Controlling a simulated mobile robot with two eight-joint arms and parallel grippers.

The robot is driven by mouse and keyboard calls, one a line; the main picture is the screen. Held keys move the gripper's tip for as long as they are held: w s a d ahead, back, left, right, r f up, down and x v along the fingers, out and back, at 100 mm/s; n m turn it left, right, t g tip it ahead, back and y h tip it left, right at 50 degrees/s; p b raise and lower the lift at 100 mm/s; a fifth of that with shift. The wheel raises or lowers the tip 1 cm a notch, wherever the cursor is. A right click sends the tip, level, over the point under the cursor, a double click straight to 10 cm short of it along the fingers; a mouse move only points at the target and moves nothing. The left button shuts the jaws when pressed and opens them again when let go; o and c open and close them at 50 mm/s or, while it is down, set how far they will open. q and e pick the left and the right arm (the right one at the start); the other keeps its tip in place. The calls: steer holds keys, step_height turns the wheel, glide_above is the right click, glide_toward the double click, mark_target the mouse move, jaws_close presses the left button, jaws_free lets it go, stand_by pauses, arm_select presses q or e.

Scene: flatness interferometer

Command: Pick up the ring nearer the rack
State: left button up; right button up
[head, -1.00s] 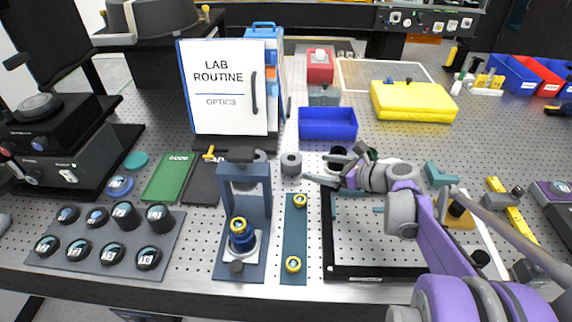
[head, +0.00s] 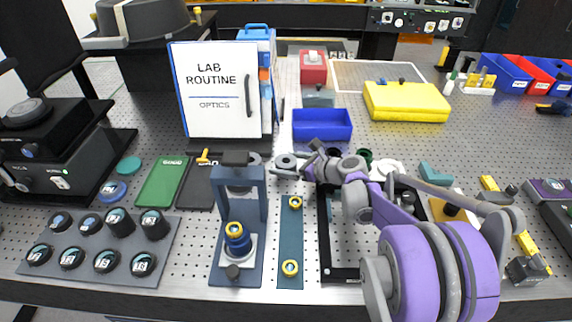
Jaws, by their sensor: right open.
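A small grey ring (head: 286,161) stands on the perforated bench, just right of the top of the blue press-like stand (head: 226,203). My right gripper (head: 284,167) reaches in from the right and is open, its fingers at the grey ring and partly covering it. I cannot tell whether they touch it. No object is clearly identifiable as the rack. My left gripper is not in view.
A white binder (head: 212,90) and a blue bin (head: 322,125) stand behind the ring. A green board (head: 163,184) and a plate with several dark cylinders (head: 105,263) lie left. A black frame (head: 338,274) sits under my right arm. A yellow case (head: 405,103) stands back right.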

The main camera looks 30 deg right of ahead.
steer(key=c, duration=1.2)
steer(key=shift+o, duration=0.2)
steer(key=shift+r, duration=0.1)
